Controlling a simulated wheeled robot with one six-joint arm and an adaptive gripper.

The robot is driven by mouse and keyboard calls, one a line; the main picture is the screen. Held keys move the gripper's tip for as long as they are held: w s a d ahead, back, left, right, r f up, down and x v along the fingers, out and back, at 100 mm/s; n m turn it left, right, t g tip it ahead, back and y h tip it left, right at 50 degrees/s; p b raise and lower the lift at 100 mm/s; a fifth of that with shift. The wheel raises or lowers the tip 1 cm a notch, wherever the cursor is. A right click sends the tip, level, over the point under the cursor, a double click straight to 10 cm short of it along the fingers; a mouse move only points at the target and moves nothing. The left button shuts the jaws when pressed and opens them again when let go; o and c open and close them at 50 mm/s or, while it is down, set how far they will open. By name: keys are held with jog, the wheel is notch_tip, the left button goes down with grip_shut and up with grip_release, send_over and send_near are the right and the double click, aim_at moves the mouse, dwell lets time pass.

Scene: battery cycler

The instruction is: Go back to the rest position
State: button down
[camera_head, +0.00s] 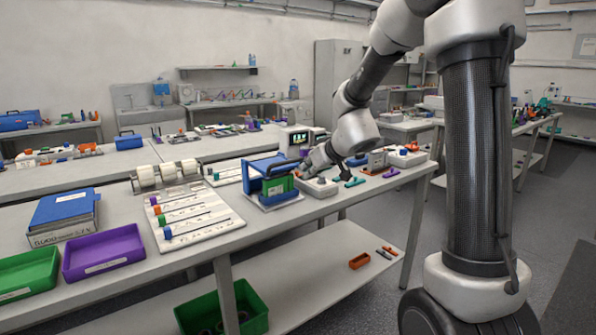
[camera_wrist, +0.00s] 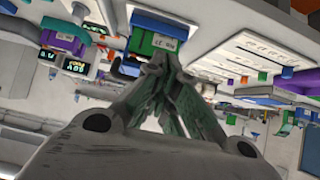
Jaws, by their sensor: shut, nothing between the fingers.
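My gripper (camera_head: 301,173) is over the long workbench in the head view, at the end of my lowered arm. It is beside the right end of a blue-framed holder with a green block (camera_head: 280,186). In the wrist view the fingertips of my gripper (camera_wrist: 167,62) meet, with nothing seen between them. The blue-framed holder (camera_wrist: 158,22) with its green labelled face lies just beyond the fingertips there. Whether the fingers touch the holder cannot be told.
A grey tray (camera_head: 318,188) sits under the gripper, with coloured tools to its right. Left along the bench (camera_head: 128,193) are a white board (camera_head: 215,212), a purple bin (camera_head: 103,252), a green bin (camera_head: 28,275) and a blue box (camera_head: 64,207). The right-hand floor is clear.

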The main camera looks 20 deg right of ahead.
jog(key=s+f+m+g+y, duration=0.15)
jog(key=s+m+g, duration=0.35)
jog(key=s, duration=1.3)
jog(key=s+d+r+h, duration=0.2)
jog(key=s+d+r, duration=0.1)
jog(key=s, duration=0.6)
jog(key=s+d+r+n+h, duration=0.1)
jog(key=s+d+r, duration=0.3)
jog(key=s, duration=0.5)
jog(key=shift+s+g+h, duration=0.15)
jog(key=shift+g+h, duration=0.15)
jog(key=shift+h, duration=0.55)
jog(key=c, duration=2.2)
grip_release()
jog(key=shift+d+r, duration=0.1)
